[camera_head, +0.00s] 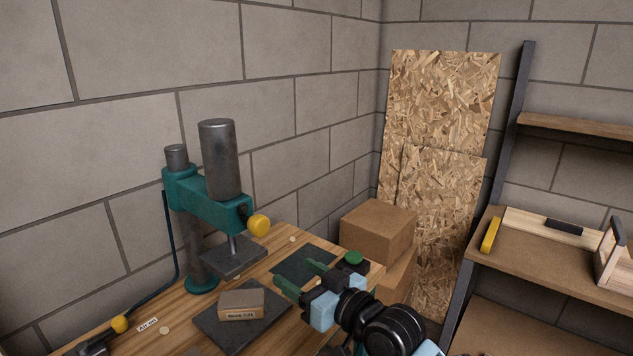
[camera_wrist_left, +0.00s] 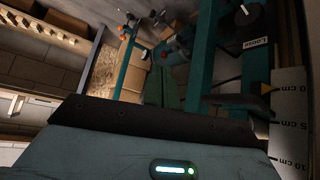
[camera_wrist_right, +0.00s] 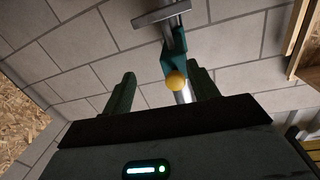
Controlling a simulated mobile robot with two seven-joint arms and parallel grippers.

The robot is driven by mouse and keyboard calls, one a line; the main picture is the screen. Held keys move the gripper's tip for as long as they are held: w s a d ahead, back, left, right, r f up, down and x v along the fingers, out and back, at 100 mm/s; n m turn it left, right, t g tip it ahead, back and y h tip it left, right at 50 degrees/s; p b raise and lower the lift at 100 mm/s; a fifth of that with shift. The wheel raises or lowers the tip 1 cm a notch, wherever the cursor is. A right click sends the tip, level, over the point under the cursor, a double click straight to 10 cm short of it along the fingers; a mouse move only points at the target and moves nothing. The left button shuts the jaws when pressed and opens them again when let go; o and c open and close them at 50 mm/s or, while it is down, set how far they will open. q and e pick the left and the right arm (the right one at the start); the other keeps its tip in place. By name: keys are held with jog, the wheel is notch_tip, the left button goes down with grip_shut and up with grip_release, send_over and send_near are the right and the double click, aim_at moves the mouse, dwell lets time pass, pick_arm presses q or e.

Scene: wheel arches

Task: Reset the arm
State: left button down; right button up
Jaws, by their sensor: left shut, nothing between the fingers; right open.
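My right gripper (camera_head: 300,276) comes in from the bottom right of the head view, over the right end of the wooden bench. It is open and empty. In the right wrist view its two green fingers (camera_wrist_right: 164,74) stand well apart, with the press and its yellow knob showing between and beyond them. My left gripper is outside the head view. In the left wrist view its green fingers (camera_wrist_left: 164,76) are close together with nothing between them.
A green arbor press (camera_head: 209,205) with a yellow knob (camera_head: 259,225) stands on the bench. A labelled block (camera_head: 241,303) lies on a dark plate (camera_head: 213,331). Cardboard boxes (camera_head: 378,232) stand beyond the bench, before chipboard sheets (camera_head: 443,105). A shelf rack (camera_head: 560,262) is at right.

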jog(key=s+d+f+m+h, duration=0.2)
jog(key=s+d+f, duration=0.25)
jog(key=f, duration=0.35)
jog(key=s+d+f+m+h+p, duration=0.1)
jog(key=s+d+f+m+h, duration=0.1)
jog(key=s+d+f, duration=0.45)
jog(key=s+d+f+m+h, duration=0.1)
jog(key=s+f+m+h, duration=0.15)
jog(key=f, duration=0.75)
pick_arm(q)
jog(key=shift+w+a+r+t+p, duration=0.1)
jog(key=shift+w+r+t+p, duration=0.1)
jog(key=shift+w+r, duration=0.35)
jog(key=shift+w+a+r+t+p, duration=0.1)
jog(key=shift+w+r+p, duration=0.2)
jog(key=shift+r, duration=0.4)
pick_arm(e)
jog(key=s+d+f+g+h, duration=0.1)
jog(key=s+d+f, duration=0.2)
jog(key=s, duration=0.5)
jog(key=s+d+f+g+h, duration=0.1)
jog(key=s+d+f, duration=0.3)
jog(key=s, duration=0.4)
jog(key=s+d+f+g+h, duration=0.1)
jog(key=s+d+f, duration=0.3)
jog(key=s, duration=0.5)
jog(key=shift+d+f+h, duration=0.2)
jog(key=shift+d+h, duration=0.55)
jog(key=shift+d, duration=0.15)
